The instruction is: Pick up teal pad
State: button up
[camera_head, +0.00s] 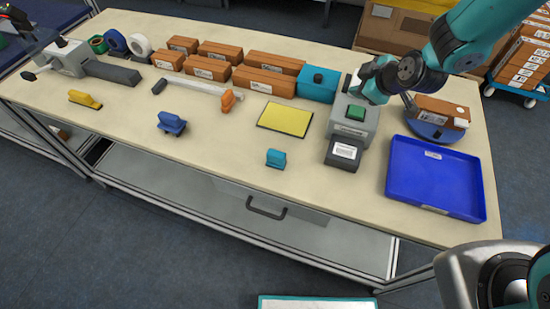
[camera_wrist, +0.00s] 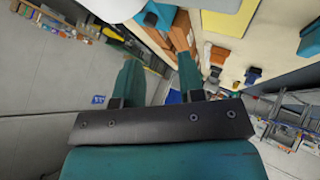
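A small teal pad-like block (camera_head: 276,158) with a raised grip stands near the front edge of the table, right of the middle. My gripper is above the right part of the table in the head view, well apart from this block; its fingertips are hard to make out there. In the wrist view my gripper (camera_wrist: 159,72) has its two teal fingers spread, with nothing held between them. I cannot tell which of the bluish things in the wrist view, if any, is the teal block.
A yellow mat (camera_head: 286,119), a grey box with a green button (camera_head: 354,118), a dark labelled block (camera_head: 343,154) and a blue tray (camera_head: 432,205) lie nearby. Cartons (camera_head: 264,80) and a larger teal box (camera_head: 318,80) stand behind. Table around the small teal block is clear.

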jog(key=shift+o, duration=1.3)
jog(key=shift+g+y, duration=0.6)
jog(key=shift+g, duration=0.1)
jog(key=a+b, duration=0.1)
jog(key=b, duration=0.1)
jog(key=a+f+b, duration=0.1)
jog(key=a+b, duration=0.1)
jog(key=a+f+b, duration=0.1)
jog(key=shift+s+a+b, duration=0.15)
jog(key=shift+a+b, duration=0.2)
jog(key=shift+b, duration=0.05)
jog(key=s+a+g+b, duration=0.2)
jog(key=s+a+b, duration=0.1)
jog(key=a+b, duration=0.3)
jog(key=g+b, duration=0.3)
jog(key=b, duration=0.8)
send_near(277, 154)
jog(key=shift+n+h, duration=0.3)
jog(key=x, duration=1)
jog(key=shift+w+a+f, duration=0.1)
jog(key=shift+a+f, duration=0.1)
jog(key=shift+a, duration=0.15)
jog(key=shift+c, duration=0.4)
jog(key=c, duration=0.9)
